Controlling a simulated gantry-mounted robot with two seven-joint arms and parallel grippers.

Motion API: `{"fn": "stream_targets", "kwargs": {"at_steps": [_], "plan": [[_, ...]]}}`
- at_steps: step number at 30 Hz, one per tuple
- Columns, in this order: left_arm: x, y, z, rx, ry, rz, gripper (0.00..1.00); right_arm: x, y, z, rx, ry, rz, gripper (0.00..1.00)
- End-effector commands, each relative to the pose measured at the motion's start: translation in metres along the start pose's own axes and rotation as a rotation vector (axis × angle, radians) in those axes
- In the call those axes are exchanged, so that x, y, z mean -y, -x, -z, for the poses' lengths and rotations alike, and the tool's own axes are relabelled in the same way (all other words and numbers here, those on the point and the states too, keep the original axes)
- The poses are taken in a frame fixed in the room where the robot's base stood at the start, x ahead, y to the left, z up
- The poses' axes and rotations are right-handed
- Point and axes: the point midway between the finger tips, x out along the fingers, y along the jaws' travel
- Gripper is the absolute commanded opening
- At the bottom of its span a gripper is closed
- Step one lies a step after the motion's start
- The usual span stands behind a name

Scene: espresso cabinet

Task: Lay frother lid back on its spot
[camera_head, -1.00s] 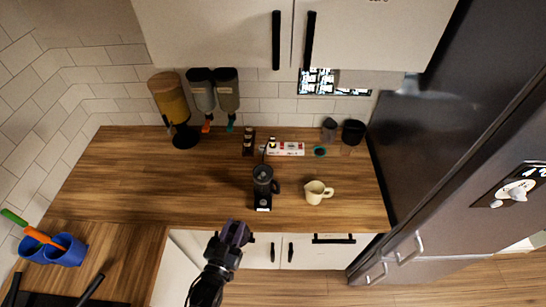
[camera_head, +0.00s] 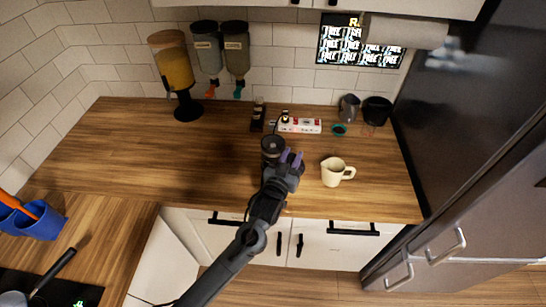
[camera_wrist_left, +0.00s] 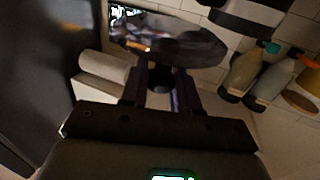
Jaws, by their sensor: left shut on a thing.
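My left gripper (camera_head: 291,159) is beside the dark frother (camera_head: 271,148), which stands upright on the wooden counter; the arm hides its lower part. In the left wrist view, the gripper's purple fingers (camera_wrist_left: 160,88) are shut on the dark knob of a glossy dark disc, the frother lid (camera_wrist_left: 165,42). The disc spreads out beyond the fingertips and looks tilted in that view. In the head view I cannot tell the lid apart from the frother's dark round top, nor whether the two touch. My right gripper is not in view.
A cream pitcher (camera_head: 334,174) stands close to the right of the gripper. A juice dispenser (camera_head: 173,65) stands at the back left.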

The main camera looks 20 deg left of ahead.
Motion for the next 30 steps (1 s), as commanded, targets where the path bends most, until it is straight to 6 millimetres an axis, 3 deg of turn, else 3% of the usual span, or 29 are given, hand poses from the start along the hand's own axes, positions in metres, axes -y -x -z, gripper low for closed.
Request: {"fn": "stream_targets", "kwargs": {"at_steps": [1,3,9,13,19,30], "plan": [[-0.004,-0.013,0.007,-0.013,0.002,-0.005,0.0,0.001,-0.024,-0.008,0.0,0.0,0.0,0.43],[-0.008,-0.025,0.026,-0.012,0.002,-0.011,0.0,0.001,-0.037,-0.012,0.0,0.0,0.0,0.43],[-0.014,-0.044,0.076,-0.008,0.002,-0.02,0.0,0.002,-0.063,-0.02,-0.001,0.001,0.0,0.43],[-0.015,-0.048,0.096,-0.004,0.001,-0.021,0.0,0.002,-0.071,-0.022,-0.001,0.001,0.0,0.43],[-0.015,-0.05,0.107,-0.001,0.001,-0.021,0.0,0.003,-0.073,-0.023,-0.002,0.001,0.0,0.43],[-0.013,-0.051,0.105,0.0,0.001,-0.02,0.0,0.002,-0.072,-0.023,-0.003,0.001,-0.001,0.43]]}}
